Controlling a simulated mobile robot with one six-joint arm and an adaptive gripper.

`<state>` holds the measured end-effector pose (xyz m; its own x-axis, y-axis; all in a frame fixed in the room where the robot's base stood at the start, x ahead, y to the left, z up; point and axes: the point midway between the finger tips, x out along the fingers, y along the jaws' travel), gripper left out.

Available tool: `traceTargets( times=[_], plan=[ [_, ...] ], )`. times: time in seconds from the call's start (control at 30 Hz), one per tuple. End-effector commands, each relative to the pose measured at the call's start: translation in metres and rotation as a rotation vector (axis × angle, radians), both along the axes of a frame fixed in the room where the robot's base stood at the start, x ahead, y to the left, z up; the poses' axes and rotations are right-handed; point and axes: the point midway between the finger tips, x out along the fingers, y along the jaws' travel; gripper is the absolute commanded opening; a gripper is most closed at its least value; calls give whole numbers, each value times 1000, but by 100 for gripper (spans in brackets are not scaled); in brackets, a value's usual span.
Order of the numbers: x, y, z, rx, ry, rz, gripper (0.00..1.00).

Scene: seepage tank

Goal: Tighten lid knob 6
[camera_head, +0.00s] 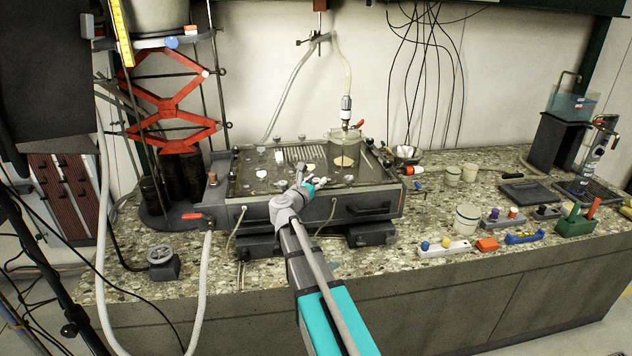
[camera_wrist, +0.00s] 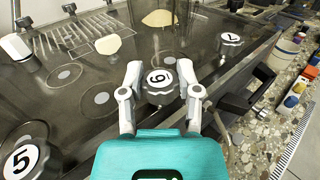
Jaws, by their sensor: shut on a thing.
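Lid knob 6 (camera_wrist: 160,86) is a round dark knob with a white numbered disc on top, seen in the wrist view between my fingers. My gripper (camera_wrist: 160,90) is shut on knob 6, one pale finger on each side of it. In the head view my gripper (camera_head: 304,186) is at the front edge of the tank lid (camera_head: 262,188), and the arm hides much of the knob there. Knob 5 (camera_wrist: 22,160) is at the lower left and knob 7 (camera_wrist: 230,44) at the upper right of the wrist view.
A clear cylinder (camera_head: 346,148) with a hose stands on the lid behind my gripper. A black handle (camera_head: 368,209) juts from the tank front. A red-handled valve (camera_head: 198,217) is at left. Cups, coloured plugs and a green holder (camera_head: 575,222) stand on the bench at right.

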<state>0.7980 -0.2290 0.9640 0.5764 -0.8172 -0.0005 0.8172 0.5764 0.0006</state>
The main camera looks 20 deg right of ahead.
Motion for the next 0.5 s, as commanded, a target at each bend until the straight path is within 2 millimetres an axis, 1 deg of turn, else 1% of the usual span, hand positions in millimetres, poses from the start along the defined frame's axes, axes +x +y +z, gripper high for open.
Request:
traceTargets(
  times=[0.03,0.3,0.5],
  plan=[
    [5,2,0,-1,-1,-26,0],
    [4,1,0,-1,0,-165,0],
    [3,1,0,-1,0,-216,0]
  ],
)
